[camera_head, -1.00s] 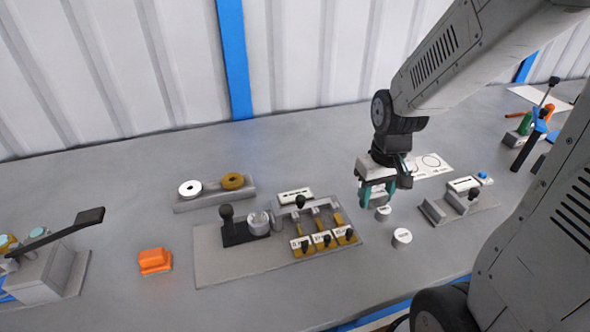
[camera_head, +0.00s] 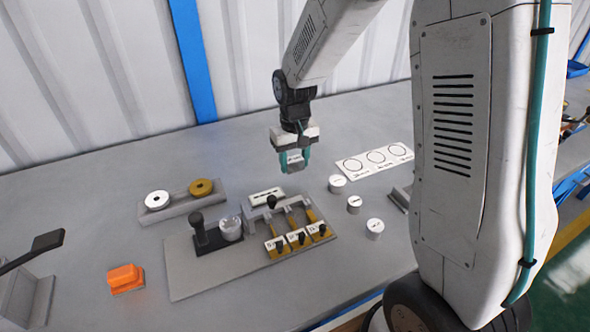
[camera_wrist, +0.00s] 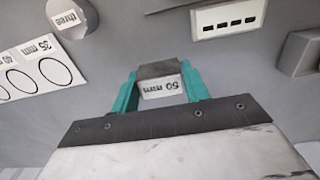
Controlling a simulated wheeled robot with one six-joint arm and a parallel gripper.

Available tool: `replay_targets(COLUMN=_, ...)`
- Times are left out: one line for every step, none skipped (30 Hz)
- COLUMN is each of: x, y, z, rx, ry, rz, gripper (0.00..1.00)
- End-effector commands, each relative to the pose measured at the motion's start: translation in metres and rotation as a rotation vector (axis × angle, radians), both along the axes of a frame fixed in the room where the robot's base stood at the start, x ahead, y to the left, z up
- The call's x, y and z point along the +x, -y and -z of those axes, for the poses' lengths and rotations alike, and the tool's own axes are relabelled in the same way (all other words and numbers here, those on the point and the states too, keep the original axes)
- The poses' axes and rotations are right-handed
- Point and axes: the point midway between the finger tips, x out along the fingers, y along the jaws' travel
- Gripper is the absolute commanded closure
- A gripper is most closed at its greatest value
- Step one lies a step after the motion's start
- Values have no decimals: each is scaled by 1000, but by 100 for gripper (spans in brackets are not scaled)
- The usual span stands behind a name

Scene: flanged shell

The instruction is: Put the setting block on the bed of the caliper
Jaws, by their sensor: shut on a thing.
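My gripper (camera_head: 293,163) is shut on a small grey block with a white label reading 50 mm, the setting block (camera_wrist: 162,83). The block sits between the teal fingers in the wrist view. In the head view, the gripper is over the bench behind the fixture plate, and the block appears raised. A grey device (camera_head: 400,197), probably the caliper, shows only its left edge at the right; my own arm hides the rest, including its bed.
The fixture plate (camera_head: 190,282) carries a black-knobbed slide and gold levers. Several white-topped cylinders (camera_head: 375,228) stand right of it, before a card of circles (camera_head: 375,159). A ring holder (camera_head: 178,205) and orange block (camera_head: 125,279) are left. The back middle bench is clear.

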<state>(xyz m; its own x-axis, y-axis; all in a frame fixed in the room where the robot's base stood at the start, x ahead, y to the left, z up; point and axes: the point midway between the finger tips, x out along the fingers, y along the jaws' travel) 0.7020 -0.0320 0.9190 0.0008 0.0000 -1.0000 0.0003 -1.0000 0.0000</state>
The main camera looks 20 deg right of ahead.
Motion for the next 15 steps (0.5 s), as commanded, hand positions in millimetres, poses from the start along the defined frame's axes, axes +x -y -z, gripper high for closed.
replay_targets(x=0, y=0, z=5, rx=0, ry=-3, rz=0, gripper=83)
replay_targets(x=-1, y=0, z=9, rx=0, ry=-4, rz=0, gripper=83)
replay_targets(x=-1, y=0, z=15, rx=0, ry=-4, rz=0, gripper=83)
replay_targets(x=-1, y=0, z=19, rx=0, ry=-4, rz=0, gripper=83)
replay_targets(x=-1, y=0, z=24, rx=0, ry=-4, rz=0, gripper=83)
replay_targets(x=-1, y=0, z=29, rx=0, ry=-3, rz=0, gripper=83)
replay_targets(x=-1, y=0, z=31, rx=0, ry=-3, rz=0, gripper=83)
replay_targets(x=-1, y=0, z=33, rx=0, ry=-2, rz=0, gripper=83)
replay_targets(x=0, y=0, z=33, rx=0, ry=-1, rz=0, gripper=83)
replay_targets(x=0, y=0, z=33, rx=0, ry=0, rz=0, gripper=83)
replay_targets(x=0, y=0, z=33, rx=0, ry=0, rz=0, gripper=83)
replay_targets(x=0, y=0, z=33, rx=0, ry=0, rz=0, gripper=83)
replay_targets(x=0, y=1, z=33, rx=0, ry=0, rz=0, gripper=83)
replay_targets(x=0, y=1, z=33, rx=0, ry=0, rz=0, gripper=83)
replay_targets(x=0, y=1, z=33, rx=0, ry=0, rz=0, gripper=83)
